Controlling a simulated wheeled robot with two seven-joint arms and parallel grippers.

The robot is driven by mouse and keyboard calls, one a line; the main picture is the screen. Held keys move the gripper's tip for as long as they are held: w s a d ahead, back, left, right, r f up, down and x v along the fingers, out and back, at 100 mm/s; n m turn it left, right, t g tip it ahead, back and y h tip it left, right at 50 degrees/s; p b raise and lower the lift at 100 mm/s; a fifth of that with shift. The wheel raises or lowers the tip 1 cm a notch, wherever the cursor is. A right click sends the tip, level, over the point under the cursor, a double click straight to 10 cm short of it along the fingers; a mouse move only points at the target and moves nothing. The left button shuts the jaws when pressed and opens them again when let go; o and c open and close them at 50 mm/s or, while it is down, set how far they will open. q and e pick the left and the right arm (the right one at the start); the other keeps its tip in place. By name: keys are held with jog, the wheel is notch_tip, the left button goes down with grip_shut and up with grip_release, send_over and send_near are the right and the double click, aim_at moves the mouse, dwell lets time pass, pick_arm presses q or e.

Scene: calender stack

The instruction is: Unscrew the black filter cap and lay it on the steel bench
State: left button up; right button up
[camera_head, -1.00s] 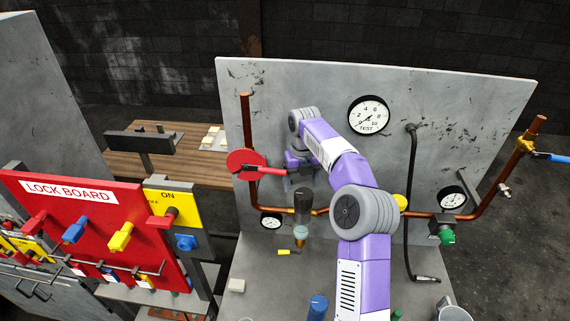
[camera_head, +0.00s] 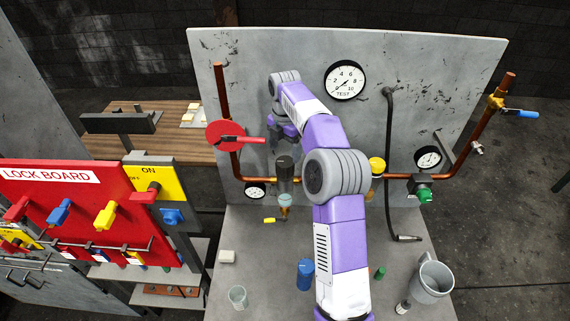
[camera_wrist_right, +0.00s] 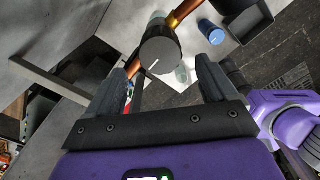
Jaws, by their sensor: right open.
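The black filter cap (camera_head: 284,164) sits on top of the clear filter bowl (camera_head: 285,200), on the copper pipe at the upright panel. In the right wrist view the cap (camera_wrist_right: 161,52) is a dark round top with a white line, seen beyond and between the fingertips. My right gripper (camera_head: 283,141) is open and empty, just above the cap, apart from it as far as I can tell. Its fingers (camera_wrist_right: 160,75) also show in the wrist view, spread either side. The grey steel bench (camera_head: 235,285) is below. My left gripper is not in view.
A red disc with a red handle (camera_head: 226,136) is left of the gripper. A blue cylinder (camera_head: 305,274), a clear cup (camera_head: 238,297), a pale block (camera_head: 227,257) and a grey mug (camera_head: 432,279) stand on the bench. Bare bench lies between the block and the blue cylinder.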

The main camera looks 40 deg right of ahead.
aim_at(285, 161)
jog(key=shift+w+m, duration=0.15)
jog(key=shift+m, duration=0.65)
jog(key=m, duration=0.4)
jog(key=shift+s, duration=0.2)
jog(key=m, duration=0.4)
jog(key=shift+w, duration=0.1)
notch_tip(285, 161, down, 5)
jog(key=b, duration=0.2)
jog(key=shift+f+b, duration=0.15)
jog(key=shift+b, duration=0.2)
jog(key=shift+f+b, duration=0.35)
jog(key=shift+f, duration=0.5)
jog(key=shift+c, duration=0.4)
